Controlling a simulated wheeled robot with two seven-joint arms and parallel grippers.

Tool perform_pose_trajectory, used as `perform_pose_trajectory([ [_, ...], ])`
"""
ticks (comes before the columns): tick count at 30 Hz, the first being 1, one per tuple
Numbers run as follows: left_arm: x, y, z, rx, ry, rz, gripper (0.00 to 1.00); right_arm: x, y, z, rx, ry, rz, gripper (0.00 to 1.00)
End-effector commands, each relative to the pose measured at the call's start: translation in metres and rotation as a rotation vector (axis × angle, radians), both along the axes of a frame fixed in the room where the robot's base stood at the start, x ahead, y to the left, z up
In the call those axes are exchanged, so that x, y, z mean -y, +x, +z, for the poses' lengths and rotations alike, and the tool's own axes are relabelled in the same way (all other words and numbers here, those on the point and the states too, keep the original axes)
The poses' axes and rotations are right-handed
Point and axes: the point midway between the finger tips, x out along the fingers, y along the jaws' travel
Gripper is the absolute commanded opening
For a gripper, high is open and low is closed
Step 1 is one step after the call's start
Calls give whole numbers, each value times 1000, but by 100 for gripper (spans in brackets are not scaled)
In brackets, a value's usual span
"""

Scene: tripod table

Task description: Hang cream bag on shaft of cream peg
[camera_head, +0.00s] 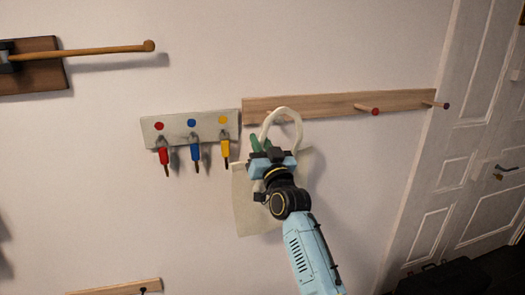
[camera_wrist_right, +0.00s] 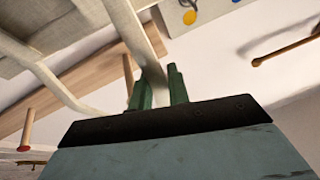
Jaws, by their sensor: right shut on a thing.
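The cream bag (camera_head: 247,208) hangs from my right gripper (camera_head: 262,145), close in front of the wall, its body partly hidden behind my wrist. Its pale looped handle (camera_head: 283,110) stands up above the fingers and overlaps the left part of the wooden peg rail (camera_head: 325,103). In the right wrist view, the green fingers (camera_wrist_right: 160,88) are shut on one strap (camera_wrist_right: 143,48); another strap runs off to the left. No cream peg shows clearly; the rail behind the handle is partly covered. I cannot tell whether the loop is around a peg. My left gripper is out of view.
Two red-tipped pegs (camera_head: 368,109) (camera_head: 435,104) stick out farther right on the rail. A pale board (camera_head: 180,124) with red, blue and yellow hanging tools is close on the left. A wooden bar (camera_head: 110,50) juts out upper left. A white door (camera_head: 465,150) stands right.

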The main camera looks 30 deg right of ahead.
Motion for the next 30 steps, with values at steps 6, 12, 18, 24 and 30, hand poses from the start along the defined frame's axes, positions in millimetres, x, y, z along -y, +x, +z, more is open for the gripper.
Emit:
perform_pose_trajectory([
  [6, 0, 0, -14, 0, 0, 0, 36, 4, 15, -2, 2, 0, -1, 0],
  [12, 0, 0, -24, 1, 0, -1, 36, 7, 29, -4, 1, 0, -1, 0],
  [18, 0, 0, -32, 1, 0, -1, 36, 10, 40, -8, 2, 0, 0, 0],
  [24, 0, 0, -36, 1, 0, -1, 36, 10, 41, -16, 1, 0, 0, 0],
  [30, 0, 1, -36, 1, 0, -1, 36, 10, 42, -17, 2, 0, 0, 0],
])
